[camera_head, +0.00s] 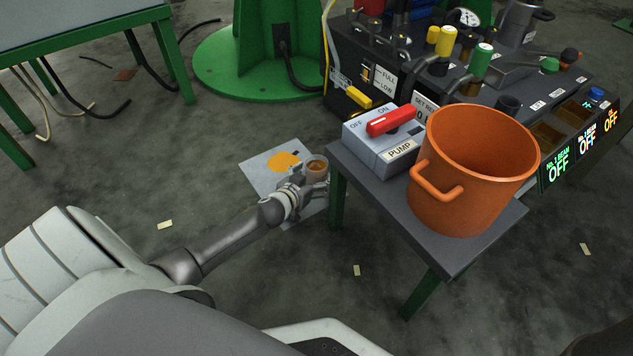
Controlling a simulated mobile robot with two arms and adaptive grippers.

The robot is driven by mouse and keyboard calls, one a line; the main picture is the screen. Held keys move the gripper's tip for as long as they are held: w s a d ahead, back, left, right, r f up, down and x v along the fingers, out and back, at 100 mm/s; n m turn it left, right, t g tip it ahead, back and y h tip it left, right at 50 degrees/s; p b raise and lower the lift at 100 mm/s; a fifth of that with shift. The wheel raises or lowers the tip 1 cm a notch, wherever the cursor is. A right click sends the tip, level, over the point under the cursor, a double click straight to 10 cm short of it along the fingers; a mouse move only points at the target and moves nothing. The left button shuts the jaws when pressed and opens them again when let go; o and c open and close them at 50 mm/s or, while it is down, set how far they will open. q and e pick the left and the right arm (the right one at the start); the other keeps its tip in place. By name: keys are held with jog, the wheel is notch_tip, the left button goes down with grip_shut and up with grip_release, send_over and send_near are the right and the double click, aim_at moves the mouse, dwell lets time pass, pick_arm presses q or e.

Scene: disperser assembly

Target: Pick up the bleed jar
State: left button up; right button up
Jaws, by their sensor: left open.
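A small round jar (317,166) with brown contents, which looks like the bleed jar, is left of the grey table's near-left corner. It appears upright, over or on a pale sheet; I cannot tell what holds it up. My left gripper (305,184) reaches in from the lower left and is open right beside the jar. The fingers are small and partly hidden, so I cannot tell whether they are around the jar or touching it. My right gripper is not in view.
The grey table (450,258) holds a large orange pot (470,185) and a pump switch box (383,140) with a red handle. A crowded control panel (420,88) stands behind. The pale sheet (262,178) has an orange patch. The floor left of the table is mostly clear.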

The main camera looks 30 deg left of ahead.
pick_arm(q)
jog(key=shift+b+x, duration=0.5)
jog(key=shift+x, duration=0.6)
jog(key=c, duration=1.2)
